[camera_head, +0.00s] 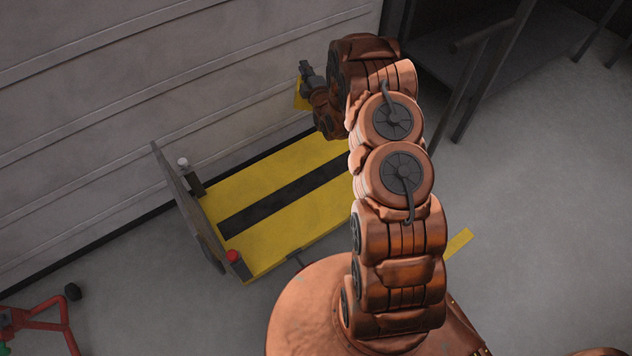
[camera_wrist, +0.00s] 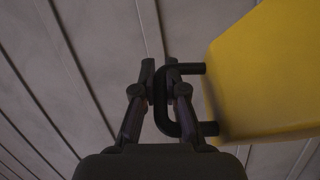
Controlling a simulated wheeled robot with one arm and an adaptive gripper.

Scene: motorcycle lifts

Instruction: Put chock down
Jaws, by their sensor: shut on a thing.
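The chock (camera_wrist: 265,75) is a yellow block with a black U-shaped handle (camera_wrist: 166,100) on its side, at the right of the wrist view. My gripper (camera_wrist: 160,66) is shut on that handle, its two dark fingers close together around the bar. In the head view my gripper (camera_head: 306,74) is at the far end of my arm, in front of the panelled wall. Only a small yellow part of the chock (camera_head: 301,95) shows there, and the rest is hidden. The chock appears held up, above the level of the yellow platform; its height is hard to tell.
A low yellow platform with a black stripe (camera_head: 285,190) lies along the wall (camera_head: 120,110). A red stand (camera_head: 45,325) is lower left, dark steps (camera_head: 470,60) upper right.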

